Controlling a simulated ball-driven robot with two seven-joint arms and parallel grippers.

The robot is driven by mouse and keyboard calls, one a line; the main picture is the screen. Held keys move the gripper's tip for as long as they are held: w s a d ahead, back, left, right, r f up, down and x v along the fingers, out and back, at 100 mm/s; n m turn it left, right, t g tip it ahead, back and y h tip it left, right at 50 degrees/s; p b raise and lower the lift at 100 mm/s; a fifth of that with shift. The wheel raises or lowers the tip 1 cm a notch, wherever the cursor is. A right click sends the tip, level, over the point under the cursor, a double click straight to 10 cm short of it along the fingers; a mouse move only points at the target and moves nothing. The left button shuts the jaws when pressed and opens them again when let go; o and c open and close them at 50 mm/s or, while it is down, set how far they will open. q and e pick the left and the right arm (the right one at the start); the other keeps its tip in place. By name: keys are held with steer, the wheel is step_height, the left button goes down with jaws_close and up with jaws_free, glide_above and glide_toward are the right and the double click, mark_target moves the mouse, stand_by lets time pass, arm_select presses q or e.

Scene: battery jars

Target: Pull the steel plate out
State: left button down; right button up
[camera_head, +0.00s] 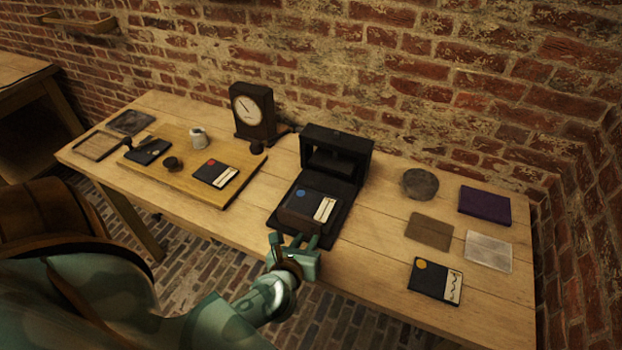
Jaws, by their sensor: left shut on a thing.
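A black box (338,150) with an open front stands at the middle of the table, with a dark tray (338,228) in front of it. A dark card with a blue dot and a white label (316,200) lies on the tray. My left gripper (292,242) is at the tray's front edge, its fingers shut on a dark brownish plate (302,222), seemingly the steel plate. The fingers partly hide the plate, and I cannot tell if it still touches the tray. My right gripper is not in view.
On the left, a wooden board (190,155) bears a red-dot card (215,173), a white cup (198,137) and small dark items. A dial gauge (252,110) stands behind. On the right lie a round disc (420,183), several flat squares and a yellow-dot card (435,281).

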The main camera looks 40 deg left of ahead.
arm_select(q)
steer(key=shift+s+f, duration=0.15)
steer(key=c, duration=1.3)
jaws_free()
steer(key=shift+o, duration=0.3)
steer(key=shift+s, duration=0.15)
steer(key=v, duration=1.6)
steer(key=shift+s, duration=0.15)
steer(key=shift+d, duration=0.1)
